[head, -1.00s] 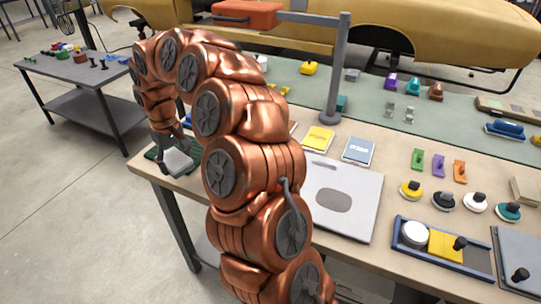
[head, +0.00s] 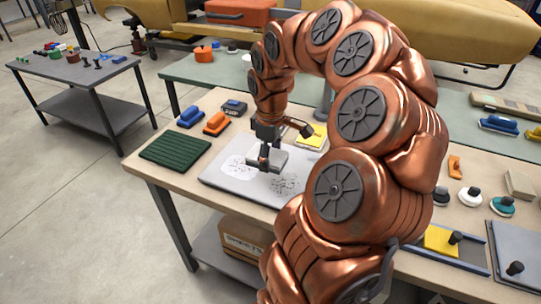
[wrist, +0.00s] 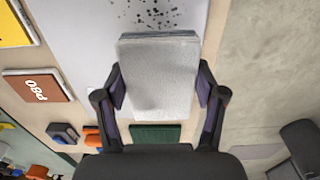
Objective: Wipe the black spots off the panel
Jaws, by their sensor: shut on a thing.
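The light grey panel (head: 215,180) lies flat on the workbench. Black spots (head: 283,184) cluster on its front right part, and a pale round patch (head: 238,168) lies to their left. Black spots (wrist: 155,12) also show at the top of the wrist view, on the panel (wrist: 85,25) just beyond the block. My gripper (head: 265,158) is shut on a pale grey block (head: 295,160), with a finger on each side of it in the wrist view (wrist: 150,75). The block is over the panel; I cannot tell whether it touches. My arm hides the panel's right part.
A green ribbed pad (head: 175,148) lies left of the panel. Blue (head: 190,117) and orange (head: 216,123) brushes lie behind it. A yellow box (head: 312,137) is close behind the panel. A blue tray (head: 470,258) and several knobbed discs are at right.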

